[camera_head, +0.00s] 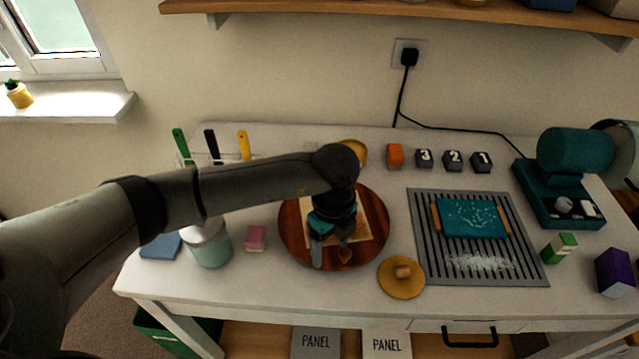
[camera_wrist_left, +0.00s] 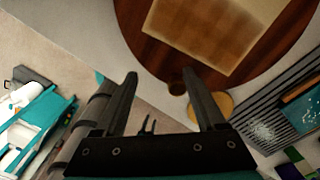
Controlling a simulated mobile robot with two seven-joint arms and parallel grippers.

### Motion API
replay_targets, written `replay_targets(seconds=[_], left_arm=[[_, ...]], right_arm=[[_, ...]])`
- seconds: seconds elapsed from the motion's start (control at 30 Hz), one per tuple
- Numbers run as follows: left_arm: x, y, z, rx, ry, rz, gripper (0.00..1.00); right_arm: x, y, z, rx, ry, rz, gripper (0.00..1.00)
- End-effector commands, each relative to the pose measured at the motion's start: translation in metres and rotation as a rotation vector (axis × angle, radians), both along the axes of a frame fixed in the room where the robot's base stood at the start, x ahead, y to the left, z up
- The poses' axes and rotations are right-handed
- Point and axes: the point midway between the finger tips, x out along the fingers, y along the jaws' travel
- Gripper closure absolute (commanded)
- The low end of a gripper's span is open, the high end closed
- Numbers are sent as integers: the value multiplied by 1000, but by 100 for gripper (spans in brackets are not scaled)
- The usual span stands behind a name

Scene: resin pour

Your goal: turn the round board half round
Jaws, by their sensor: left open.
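The round board (camera_head: 291,235) is dark reddish brown and lies flat at the middle of the table. It also fills the top of the left wrist view (camera_wrist_left: 135,25). A pale square panel (camera_head: 362,228) lies on it, partly hidden by my arm. A small brown knob (camera_head: 345,257) stands at the board's front edge; it also shows in the left wrist view (camera_wrist_left: 177,87). My left gripper (camera_head: 331,258) is open and points down over the board's front part. In the wrist view the knob appears between the fingertips, nearer the right one; no contact shows. My right gripper is not in view.
A yellow round lid with a knob (camera_head: 401,281) sits just right of the board's front. A grey slatted tray (camera_head: 424,237) lies further right. A pink block (camera_head: 255,239) and a pale green jar (camera_head: 208,244) stand left of the board. Numbered dark blocks (camera_head: 453,160) stand behind.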

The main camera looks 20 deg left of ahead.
Motion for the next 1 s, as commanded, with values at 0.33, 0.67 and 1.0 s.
replay_targets(seconds=[0.33,0.67,1.0], left_arm=[[2,0,75,-6,-4,-1,39],[2,1,132,-4,-3,1,39],[2,1,149,-3,-2,3,39]], right_arm=[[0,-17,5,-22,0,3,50],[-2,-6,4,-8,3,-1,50],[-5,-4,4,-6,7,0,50]])
